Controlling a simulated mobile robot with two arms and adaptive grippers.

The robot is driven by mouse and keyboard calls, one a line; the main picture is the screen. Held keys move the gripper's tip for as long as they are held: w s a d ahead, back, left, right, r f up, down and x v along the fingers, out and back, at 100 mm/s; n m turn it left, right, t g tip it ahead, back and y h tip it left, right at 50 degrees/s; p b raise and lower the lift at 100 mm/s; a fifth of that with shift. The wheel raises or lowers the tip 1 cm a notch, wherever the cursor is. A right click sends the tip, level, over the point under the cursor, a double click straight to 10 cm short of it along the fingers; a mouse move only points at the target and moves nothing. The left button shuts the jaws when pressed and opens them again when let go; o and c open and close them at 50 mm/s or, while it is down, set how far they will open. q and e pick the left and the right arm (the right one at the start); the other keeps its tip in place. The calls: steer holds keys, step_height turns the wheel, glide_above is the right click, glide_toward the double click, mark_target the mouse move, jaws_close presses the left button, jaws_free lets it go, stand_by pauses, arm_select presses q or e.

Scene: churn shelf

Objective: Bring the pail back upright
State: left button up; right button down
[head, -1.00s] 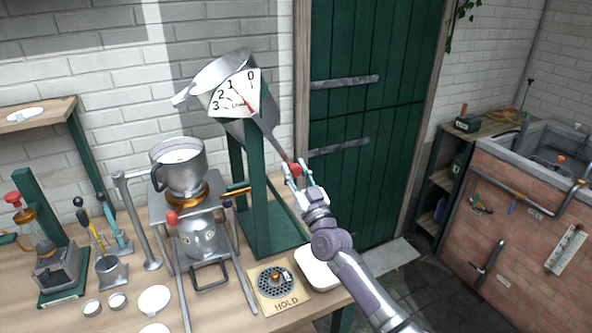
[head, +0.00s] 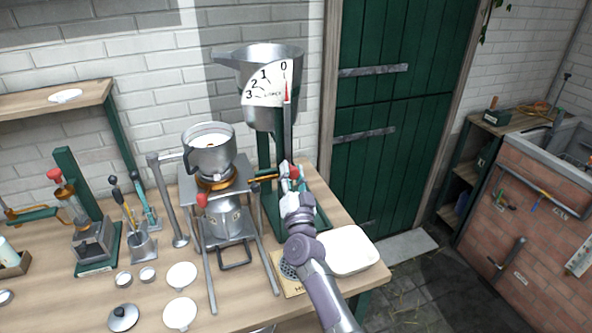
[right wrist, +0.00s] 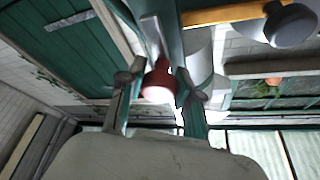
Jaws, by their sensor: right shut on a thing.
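The metal pail (head: 262,118) hangs on a green stand (head: 265,158) at the back of the bench. Its rim looks close to level, with the spout pointing left. The white dial (head: 262,92) on its front reads 3 to 0, and the red pointer (head: 288,92) is at 0. A grey lever (head: 288,130) hangs almost straight down from the pail. My right gripper (head: 291,178) is shut on the red knob at the lever's lower end. The right wrist view shows this red knob (right wrist: 158,82) between the two fingers. My left gripper is out of view.
A white tray (head: 350,250) lies at the bench's right edge. Small dishes, tools and a grinder (head: 93,240) stand left. A green door (head: 400,100) is behind.

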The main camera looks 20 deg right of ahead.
steer(key=shift+a, duration=0.15)
steer(key=c, duration=0.8)
jaws_free()
steer(key=shift+o, duration=0.2)
steer(key=shift+s, duration=0.1)
steer(key=shift+s+f, duration=0.2)
steer(key=shift+s, duration=0.1)
steer(key=v, duration=1.1)
steer(key=shift+a, duration=0.15)
